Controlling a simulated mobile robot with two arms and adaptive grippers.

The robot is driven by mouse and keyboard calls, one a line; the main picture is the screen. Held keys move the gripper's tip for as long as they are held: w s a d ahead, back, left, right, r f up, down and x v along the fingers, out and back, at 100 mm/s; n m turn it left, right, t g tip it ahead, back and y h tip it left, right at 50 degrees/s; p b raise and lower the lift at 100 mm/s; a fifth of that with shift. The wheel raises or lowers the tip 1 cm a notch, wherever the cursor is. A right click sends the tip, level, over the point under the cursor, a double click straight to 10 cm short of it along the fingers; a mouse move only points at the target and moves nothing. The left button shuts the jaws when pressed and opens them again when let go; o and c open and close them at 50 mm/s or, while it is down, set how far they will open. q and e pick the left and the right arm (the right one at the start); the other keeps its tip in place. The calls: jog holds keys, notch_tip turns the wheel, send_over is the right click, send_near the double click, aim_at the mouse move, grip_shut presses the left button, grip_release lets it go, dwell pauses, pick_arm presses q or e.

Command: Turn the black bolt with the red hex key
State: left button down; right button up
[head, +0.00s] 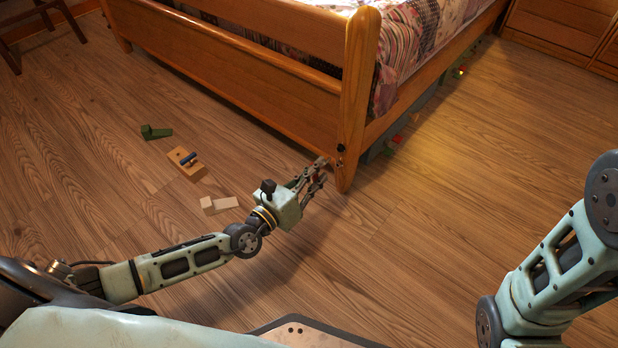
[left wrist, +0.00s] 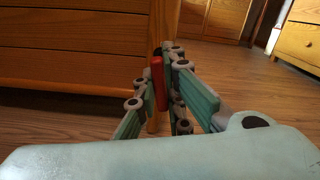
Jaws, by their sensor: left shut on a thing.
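A black bolt (head: 341,149) sits on the wooden bedpost (head: 358,95) at the corner of the bed, seen in the head view. My left gripper (head: 321,170) is beside the lower part of this post, just left of and below the bolt. In the left wrist view the left gripper (left wrist: 165,75) is shut on the red hex key (left wrist: 158,83), which stands nearly upright between the fingers. A small dark part shows at the key's top. I cannot tell whether the key touches the bolt. My right gripper is out of view.
On the floor to the left lie a green block (head: 155,132), a wooden block with a blue-grey pin (head: 186,164) and pale blocks (head: 218,205). Small coloured things lie under the bed's right side. The floor right of the post is clear.

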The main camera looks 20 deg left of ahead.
aim_at(330, 158)
pick_arm(q)
jog(key=shift+x, duration=0.95)
jog(key=n+b, duration=0.4)
jog(key=n, duration=0.1)
jog(key=n+b, duration=0.2)
jog(key=shift+w+d+f+n, duration=0.1)
jog(key=shift+w+f+n, duration=0.2)
jog(key=shift+n, duration=0.1)
jog(key=shift+n+b, duration=0.5)
jog(key=shift+n, duration=0.5)
jog(key=n, duration=0.3)
jog(key=shift+r+n, duration=0.2)
jog(key=shift+n, duration=0.2)
jog(key=n, duration=0.4)
jog(key=shift+p, duration=0.4)
jog(key=shift+x, duration=0.95)
